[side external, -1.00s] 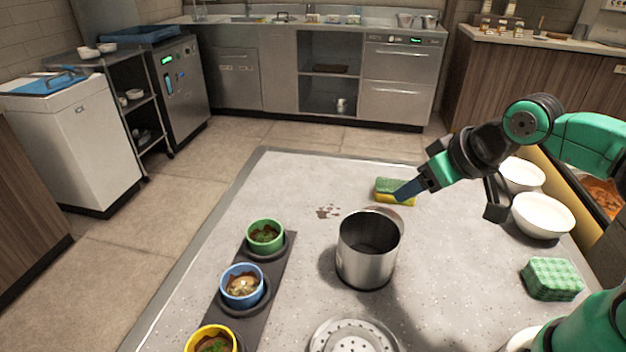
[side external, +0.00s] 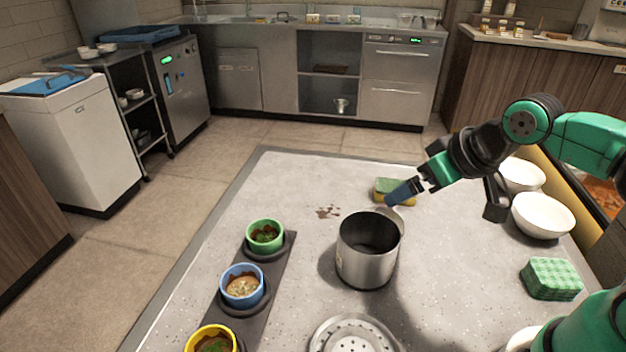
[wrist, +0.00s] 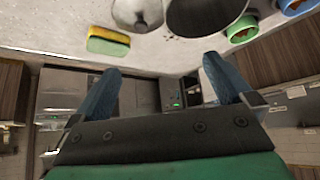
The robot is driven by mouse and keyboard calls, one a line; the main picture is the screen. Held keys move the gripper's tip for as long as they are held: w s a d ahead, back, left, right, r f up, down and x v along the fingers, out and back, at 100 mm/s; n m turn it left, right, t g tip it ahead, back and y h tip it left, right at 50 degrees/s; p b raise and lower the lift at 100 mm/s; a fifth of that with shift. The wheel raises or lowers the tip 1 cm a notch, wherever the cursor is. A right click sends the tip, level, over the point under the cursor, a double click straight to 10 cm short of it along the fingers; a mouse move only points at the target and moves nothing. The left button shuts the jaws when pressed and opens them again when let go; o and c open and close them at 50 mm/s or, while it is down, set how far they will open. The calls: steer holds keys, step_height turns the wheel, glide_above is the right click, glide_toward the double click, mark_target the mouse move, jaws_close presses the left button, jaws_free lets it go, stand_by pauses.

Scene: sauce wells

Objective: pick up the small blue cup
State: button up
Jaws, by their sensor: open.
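The small blue cup (side external: 242,286) sits in the middle well of a dark tray (side external: 274,265), with brownish sauce inside, in the side view. In the wrist view a blue cup (wrist: 290,5) shows at the top right edge, partly cut off. My gripper (side external: 394,198) is up and to the right of the blue cup, near the rim of the metal pot (side external: 366,262). In the wrist view its two blue fingers (wrist: 160,78) are spread apart with nothing between them.
A green cup (side external: 265,235) and a yellow cup (side external: 212,340) flank the blue cup. The metal pot stands between my gripper and the cups. White bowls (side external: 543,216) stand at the right.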

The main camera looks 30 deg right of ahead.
steer(key=w+a+r+g+y, duration=0.1)
steer(key=w+a+r+g, duration=0.1)
steer(key=w+a, duration=0.3)
steer(key=m+g, duration=0.2)
steer(key=g, duration=0.3)
glide_above(245, 293)
steer(key=shift+h, duration=0.4)
step_height(245, 293, down, 8)
steer(key=shift+w+d+r, duration=0.1)
steer(key=shift+d+r, duration=0.05)
steer(key=shift+r, duration=0.1)
steer(key=shift+a+f, duration=0.2)
steer(key=shift+f, duration=2.75)
steer(key=c, duration=1.1)
steer(key=shift+c, duration=0.2)
steer(key=shift+r, duration=0.1)
step_height(245, 293, up, 20)
